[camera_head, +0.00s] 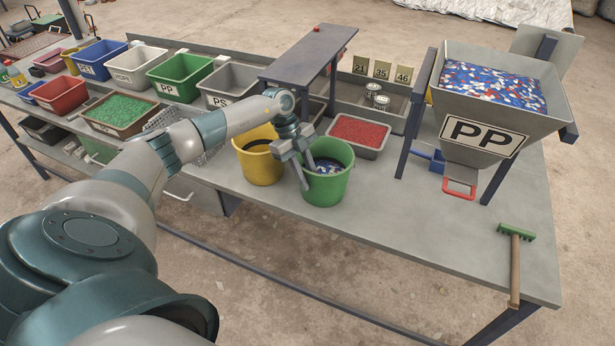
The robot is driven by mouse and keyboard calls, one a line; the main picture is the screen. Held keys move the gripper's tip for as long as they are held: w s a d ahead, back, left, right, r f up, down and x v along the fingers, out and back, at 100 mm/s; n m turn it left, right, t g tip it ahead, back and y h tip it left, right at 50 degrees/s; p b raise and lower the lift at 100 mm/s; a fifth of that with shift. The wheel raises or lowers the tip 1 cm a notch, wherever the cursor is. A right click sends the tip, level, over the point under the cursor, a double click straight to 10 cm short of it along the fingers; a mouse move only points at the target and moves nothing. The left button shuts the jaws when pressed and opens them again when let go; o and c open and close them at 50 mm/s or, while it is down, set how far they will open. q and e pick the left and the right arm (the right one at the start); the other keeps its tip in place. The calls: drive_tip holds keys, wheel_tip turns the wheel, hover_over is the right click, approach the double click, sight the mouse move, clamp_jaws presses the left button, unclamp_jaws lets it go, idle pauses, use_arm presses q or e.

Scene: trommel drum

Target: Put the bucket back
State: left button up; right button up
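A green bucket (326,188) with blue and white flakes inside stands upright on the grey bench. A yellow bucket (258,163) stands just left of it. My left gripper (305,174) is at the green bucket's left rim, pointing down. One finger is outside the wall and the other seems to be inside. I cannot tell whether they press on the rim. My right gripper is not in view.
A tray of red pellets (358,134) sits behind the buckets. Several colored bins line the left.

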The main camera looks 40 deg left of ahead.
use_arm(q)
drive_tip(key=shift+r, duration=0.1)
drive_tip(key=shift+a+r+b, duration=0.25)
drive_tip(key=shift+r+b, duration=0.15)
drive_tip(key=shift+r, duration=0.1)
drive_tip(key=b+v, duration=0.4)
drive_tip(key=v, duration=0.6)
drive_tip(key=shift+r, duration=0.4)
drive_tip(key=shift+a, duration=0.15)
